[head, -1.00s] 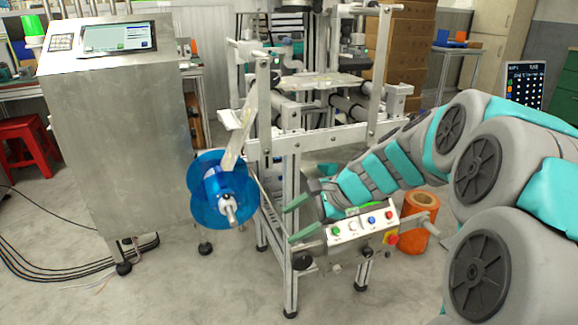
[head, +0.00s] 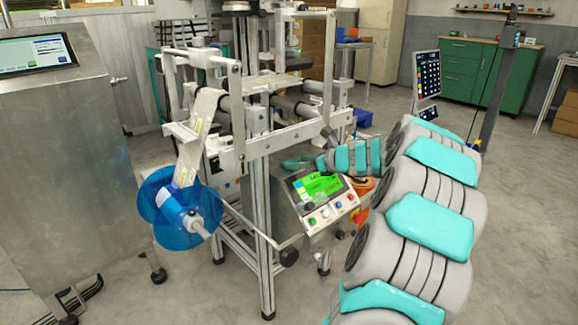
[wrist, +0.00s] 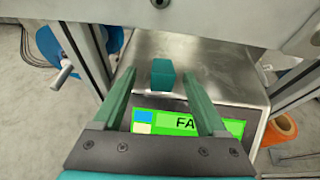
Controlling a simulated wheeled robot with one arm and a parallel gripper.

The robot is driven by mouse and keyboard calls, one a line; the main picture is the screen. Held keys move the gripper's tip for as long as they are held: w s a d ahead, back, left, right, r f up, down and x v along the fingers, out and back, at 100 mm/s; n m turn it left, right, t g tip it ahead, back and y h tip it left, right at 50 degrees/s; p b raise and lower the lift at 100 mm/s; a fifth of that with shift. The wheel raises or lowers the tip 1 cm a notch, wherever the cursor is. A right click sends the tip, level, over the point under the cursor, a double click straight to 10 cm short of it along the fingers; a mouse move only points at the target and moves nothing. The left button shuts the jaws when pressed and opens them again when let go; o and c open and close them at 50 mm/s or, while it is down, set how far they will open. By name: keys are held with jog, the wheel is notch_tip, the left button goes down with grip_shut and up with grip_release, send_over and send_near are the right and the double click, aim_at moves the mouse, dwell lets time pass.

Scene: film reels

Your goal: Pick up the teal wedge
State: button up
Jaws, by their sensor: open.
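The teal wedge (wrist: 163,80) is a small block on the bare steel top of the control box (wrist: 215,60) in the wrist view. My gripper (wrist: 159,72) is open, with one green finger to the left and one to the right of the wedge. The wedge shows between the fingertips, with a gap on both sides; I cannot tell how far above it the fingers are. In the head view my gripper (head: 296,164) is over the control box, beside the machine frame, and I cannot make out the wedge there.
A machine frame (head: 263,220) of metal bars stands close around the box, and a grey beam (wrist: 190,15) crosses above it. A blue reel (head: 165,212) is on the left. A steel cabinet (head: 70,150) stands further left. Open floor (head: 500,220) lies to the right.

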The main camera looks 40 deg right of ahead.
aim_at(297, 161)
jog(key=x, duration=0.4)
jog(key=shift+w+d+f, duration=0.15)
jog(key=shift+w, duration=0.25)
jog(key=shift+c, duration=0.2)
grip_shut()
